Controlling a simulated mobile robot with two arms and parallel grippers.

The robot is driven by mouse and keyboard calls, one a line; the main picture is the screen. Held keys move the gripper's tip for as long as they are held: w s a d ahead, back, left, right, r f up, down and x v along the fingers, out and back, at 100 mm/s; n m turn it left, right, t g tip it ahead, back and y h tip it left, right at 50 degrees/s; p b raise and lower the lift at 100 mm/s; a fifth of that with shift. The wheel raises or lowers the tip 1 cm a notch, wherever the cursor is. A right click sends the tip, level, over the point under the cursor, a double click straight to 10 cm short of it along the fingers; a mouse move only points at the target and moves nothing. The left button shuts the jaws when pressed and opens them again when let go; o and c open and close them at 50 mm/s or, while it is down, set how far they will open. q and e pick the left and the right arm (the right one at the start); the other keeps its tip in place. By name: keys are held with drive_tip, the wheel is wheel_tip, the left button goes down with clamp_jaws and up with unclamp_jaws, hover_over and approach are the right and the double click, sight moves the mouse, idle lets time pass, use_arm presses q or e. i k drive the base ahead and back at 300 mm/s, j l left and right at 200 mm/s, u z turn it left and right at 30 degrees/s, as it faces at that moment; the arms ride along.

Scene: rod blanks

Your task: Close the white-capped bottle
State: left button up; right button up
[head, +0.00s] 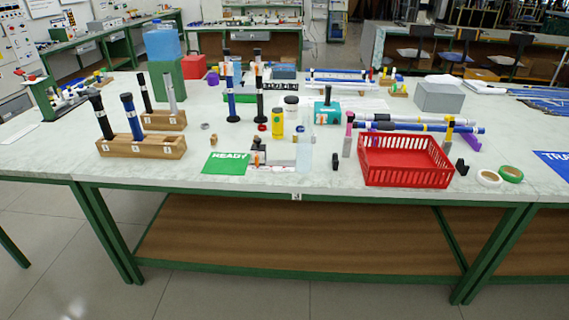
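A small jar-like bottle (291,108) stands upright near the middle of the table, with a pale body and a dark band near its top. A yellow bottle (277,124) stands upright just in front of it, to its left. Both are too small to tell whether either has a white cap or is open. Small ring-like pieces lie close by: a red one (262,127) and a dark one (300,128). Neither of my grippers shows in the head view.
Wooden blocks (160,148) hold upright rods at the left. A red basket (402,163) stands at the front right, near tape rolls (488,178). A green READY card (227,163) lies at the front. A teal box (327,113) stands right of the bottles.

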sight(305, 136)
drive_tip(key=i+l, duration=0.15)
drive_tip(key=i, duration=0.45)
drive_tip(key=i+l, duration=0.15)
drive_tip(key=i, duration=0.5)
drive_tip(key=j+u, duration=0.05)
